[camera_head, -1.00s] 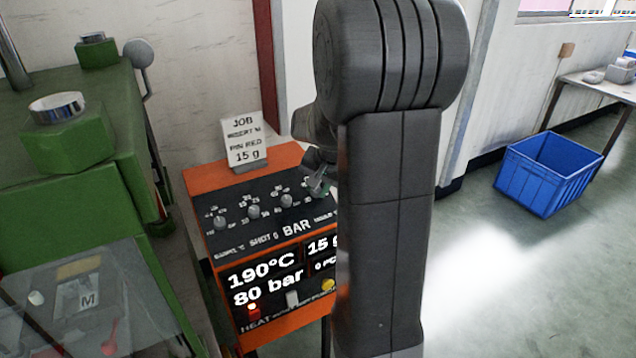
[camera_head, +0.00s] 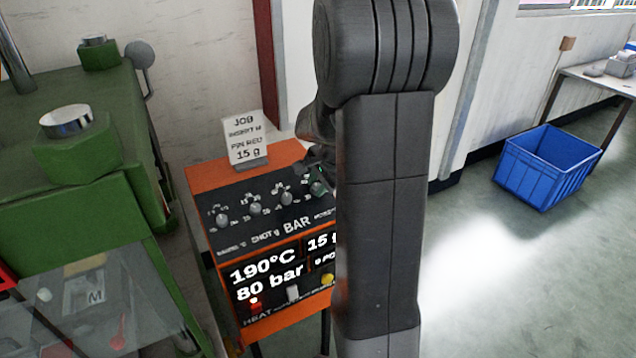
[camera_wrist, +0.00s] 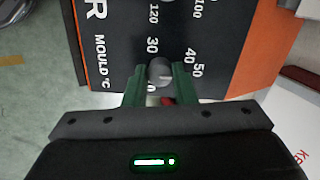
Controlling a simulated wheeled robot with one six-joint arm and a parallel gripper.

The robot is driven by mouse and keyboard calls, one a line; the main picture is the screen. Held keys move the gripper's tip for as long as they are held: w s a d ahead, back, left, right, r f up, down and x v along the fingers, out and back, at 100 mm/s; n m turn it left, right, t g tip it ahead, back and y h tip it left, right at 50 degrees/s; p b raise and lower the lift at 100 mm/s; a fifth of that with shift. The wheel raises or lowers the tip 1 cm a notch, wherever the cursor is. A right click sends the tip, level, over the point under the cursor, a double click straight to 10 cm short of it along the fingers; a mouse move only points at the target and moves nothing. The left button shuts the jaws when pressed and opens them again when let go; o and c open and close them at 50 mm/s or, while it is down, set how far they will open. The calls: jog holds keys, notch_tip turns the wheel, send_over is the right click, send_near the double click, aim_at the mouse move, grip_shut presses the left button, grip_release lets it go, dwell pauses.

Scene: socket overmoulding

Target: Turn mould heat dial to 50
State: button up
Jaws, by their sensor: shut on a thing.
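The mould heat dial (camera_wrist: 159,72) is a small grey knob on the black panel, marked MOULD °C, with 30, 40 and 50 printed around it in the wrist view. My gripper (camera_wrist: 160,80) has its two green fingers on either side of the knob and is shut on it. The knob's exact pointer direction is too small to tell. In the head view my gripper (camera_head: 318,186) is at the right end of the dial row, and my arm hides the mould dial there.
The orange control box (camera_head: 225,177) has more knobs, such as the BAR dial (camera_head: 287,198), and a display reading 190°C and 80 bar. A green machine (camera_head: 80,180) is at left; a blue crate (camera_head: 548,168) is on the floor at right.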

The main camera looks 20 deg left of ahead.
dwell(0.3)
jog(key=o, duration=1)
jog(key=shift+r, duration=0.1)
jog(key=v, duration=1.3)
jog(key=shift+d+r, duration=0.2)
jog(key=x, duration=1.3)
jog(key=shift+a+f, duration=0.25)
jog(key=shift+f, duration=0.1)
